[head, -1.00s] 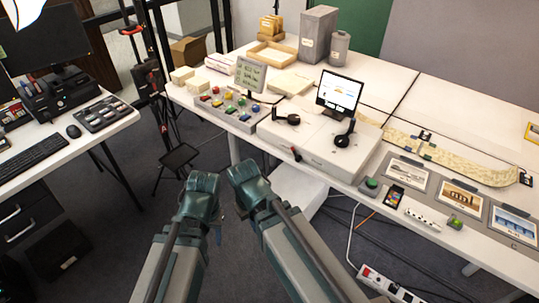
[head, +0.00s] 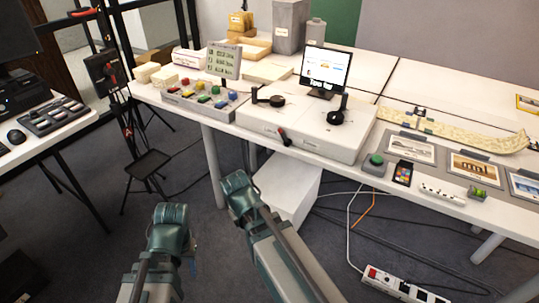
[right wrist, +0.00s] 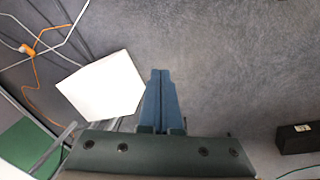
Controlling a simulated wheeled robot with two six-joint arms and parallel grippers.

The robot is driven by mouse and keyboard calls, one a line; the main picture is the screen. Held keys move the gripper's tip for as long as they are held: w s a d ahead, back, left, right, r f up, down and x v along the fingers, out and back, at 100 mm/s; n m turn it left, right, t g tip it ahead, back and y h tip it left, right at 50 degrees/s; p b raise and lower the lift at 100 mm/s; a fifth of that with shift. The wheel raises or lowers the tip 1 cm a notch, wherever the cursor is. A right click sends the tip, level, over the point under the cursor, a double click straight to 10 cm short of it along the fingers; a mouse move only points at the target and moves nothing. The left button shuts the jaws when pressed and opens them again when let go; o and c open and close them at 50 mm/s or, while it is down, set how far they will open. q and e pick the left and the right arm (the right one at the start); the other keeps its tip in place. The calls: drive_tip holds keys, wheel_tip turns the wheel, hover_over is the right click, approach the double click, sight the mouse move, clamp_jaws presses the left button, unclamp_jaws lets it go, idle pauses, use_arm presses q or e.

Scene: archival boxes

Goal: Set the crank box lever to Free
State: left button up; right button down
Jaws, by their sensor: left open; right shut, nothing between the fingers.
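The crank box (head: 305,126) is a wide white case on the long table, with two black cranks on top. Its lever (head: 284,137), dark with a red part, sticks out at the front edge; labels beside it are too small to read. My left gripper (head: 168,222) is low in the head view, in front of the table and apart from the box; its fingertips are hardly visible. My right arm's end (head: 240,190) is below and left of the lever, apart from it. In the right wrist view my right gripper (right wrist: 160,95) is shut and empty above the carpet.
A button panel (head: 205,99) stands left of the box, a monitor (head: 326,68) behind it. A green button (head: 374,163) and a power strip (head: 442,192) lie to its right. A white block (head: 287,185) is under the table, also in the right wrist view (right wrist: 102,84).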

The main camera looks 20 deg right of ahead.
drive_tip(key=w+d+f+n+t+h+b, duration=0.2)
drive_tip(key=w+d+f+n+h+b, duration=0.1)
drive_tip(key=w+d+f+h+b, duration=0.4)
use_arm(q)
wheel_tip(320, 180, down, 10)
drive_tip(key=b, duration=0.1)
drive_tip(key=shift+f, duration=0.15)
use_arm(e)
drive_tip(key=w+a+r+n+t+h, duration=0.1)
drive_tip(key=w+r+n+t+h, duration=0.2)
drive_tip(key=r, duration=0.6)
drive_tip(key=w+a+r+n+t+h, duration=0.1)
drive_tip(key=w+r+n+t+h, duration=0.2)
drive_tip(key=w+r+n, duration=0.3)
wheel_tip(320, 180, up, 4)
drive_tip(key=shift+w+a+r+t, duration=0.1)
drive_tip(key=shift+w+a+t, duration=0.05)
drive_tip(key=shift+w+t, duration=0.7)
